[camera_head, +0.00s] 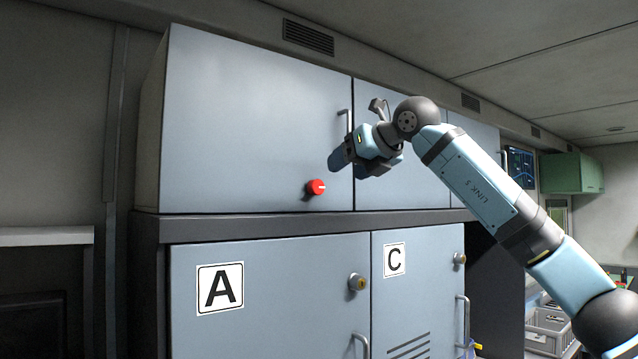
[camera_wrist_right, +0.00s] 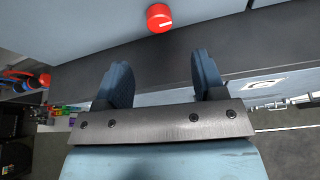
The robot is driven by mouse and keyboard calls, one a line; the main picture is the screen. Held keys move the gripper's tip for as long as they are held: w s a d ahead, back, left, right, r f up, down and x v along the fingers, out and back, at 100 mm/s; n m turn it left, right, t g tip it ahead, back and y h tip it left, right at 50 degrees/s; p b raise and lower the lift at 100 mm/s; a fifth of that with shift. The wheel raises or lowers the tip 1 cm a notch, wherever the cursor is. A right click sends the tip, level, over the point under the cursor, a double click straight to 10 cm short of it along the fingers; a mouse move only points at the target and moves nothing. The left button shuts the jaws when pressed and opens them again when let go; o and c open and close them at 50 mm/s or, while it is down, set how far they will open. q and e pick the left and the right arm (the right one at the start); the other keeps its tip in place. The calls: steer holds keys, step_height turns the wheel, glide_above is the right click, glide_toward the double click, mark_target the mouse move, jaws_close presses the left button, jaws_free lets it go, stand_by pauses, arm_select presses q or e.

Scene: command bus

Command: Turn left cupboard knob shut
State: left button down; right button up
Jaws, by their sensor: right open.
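The red cupboard knob (camera_head: 317,187) sits at the lower right of the upper left cupboard door (camera_head: 250,120). That door looks closed. A white mark shows on the knob's face. My right gripper (camera_head: 338,160) is up and to the right of the knob, in front of the cupboards, and apart from it. In the right wrist view my right gripper (camera_wrist_right: 160,78) is open with nothing between its two blue fingers. The knob (camera_wrist_right: 159,18) shows there beyond the fingertips, its white mark running nearly sideways. My left gripper is not in view.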

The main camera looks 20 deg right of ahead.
mark_target(319, 187)
steer(key=p+x, duration=0.2)
steer(key=x, duration=0.7)
steer(key=shift+w, duration=0.1)
steer(key=shift+w+a+f, duration=0.15)
steer(key=shift+w+f, duration=0.05)
steer(key=shift+w, duration=0.1)
steer(key=c, duration=0.9)
